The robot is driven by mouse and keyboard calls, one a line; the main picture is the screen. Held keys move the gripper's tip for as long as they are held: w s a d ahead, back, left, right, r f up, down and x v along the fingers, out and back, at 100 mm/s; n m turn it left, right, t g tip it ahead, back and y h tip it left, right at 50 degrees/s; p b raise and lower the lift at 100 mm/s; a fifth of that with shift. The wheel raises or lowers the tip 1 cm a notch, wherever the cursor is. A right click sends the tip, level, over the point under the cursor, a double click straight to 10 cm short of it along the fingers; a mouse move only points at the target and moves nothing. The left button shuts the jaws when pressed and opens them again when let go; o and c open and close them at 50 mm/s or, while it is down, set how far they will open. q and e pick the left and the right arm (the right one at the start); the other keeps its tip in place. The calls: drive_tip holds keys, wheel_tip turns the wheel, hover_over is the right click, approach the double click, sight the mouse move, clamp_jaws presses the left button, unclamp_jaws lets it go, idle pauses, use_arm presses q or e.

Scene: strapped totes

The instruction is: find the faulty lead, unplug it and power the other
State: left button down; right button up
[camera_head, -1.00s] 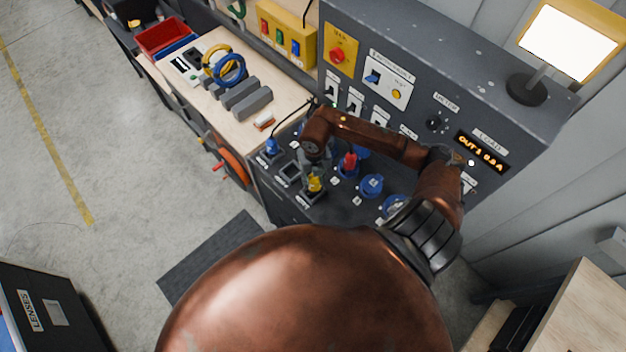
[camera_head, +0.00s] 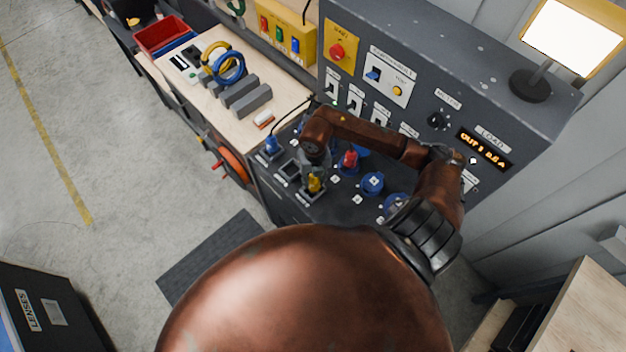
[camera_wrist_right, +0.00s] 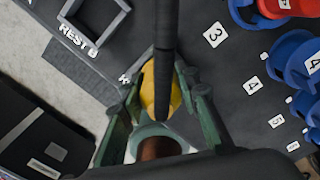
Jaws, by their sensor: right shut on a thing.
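My right gripper (camera_wrist_right: 155,100) is shut on a yellow plug (camera_wrist_right: 152,92), with a green finger on either side of it. A black cable runs up across the plug. In the head view the yellow plug (camera_head: 314,184) sits at a dark square holder; whether it is seated there is hidden. A red plug (camera_head: 349,159) stands at a blue socket, and a blue plug (camera_head: 272,145) stands at the panel's left end. The load display (camera_head: 484,149) is lit with "OUT 1" and an amp figure. My left gripper is out of view.
The REST B holder (camera_wrist_right: 88,25) looks empty. More blue sockets (camera_head: 372,183) lie to the right. The upright panel carries a meter knob (camera_head: 437,120) and a red button (camera_head: 337,51). A wooden bench (camera_head: 208,92) with grey blocks and coiled cables adjoins on the left.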

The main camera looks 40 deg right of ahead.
drive_tip(key=shift+f, duration=0.15)
drive_tip(key=o, duration=1.4)
drive_tip(key=shift+c, duration=0.2)
wheel_tip(320, 180, up, 12)
